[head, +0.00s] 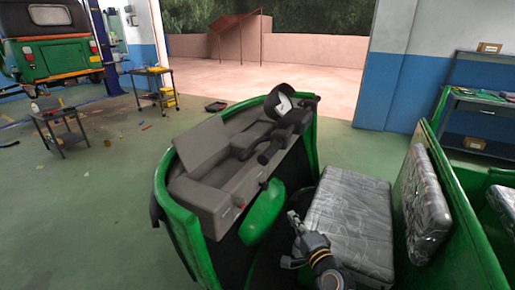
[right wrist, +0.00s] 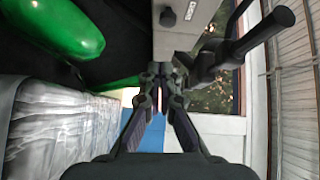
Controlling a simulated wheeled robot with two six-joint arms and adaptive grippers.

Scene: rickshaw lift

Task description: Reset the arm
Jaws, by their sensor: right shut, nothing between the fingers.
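My right gripper (head: 294,219) reaches up from the lower middle of the head view, inside the green rickshaw's cab. It is just left of the plastic-wrapped seat cushion (head: 345,215) and right of the green front panel (head: 263,212). In the right wrist view its fingers (right wrist: 160,70) meet at the tips, shut with nothing between them. The grey dashboard (head: 215,185) and black handlebar (head: 275,140) lie beyond it, and the handlebar shows at the upper right of the wrist view (right wrist: 255,38). My left gripper is not in view.
The wrapped seat back (head: 428,200) stands to the right of the cushion. Small tool carts (head: 60,130) and a raised green vehicle (head: 48,45) are at the far left. A workbench (head: 480,112) stands at the right. Open green floor (head: 110,190) lies left of the rickshaw.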

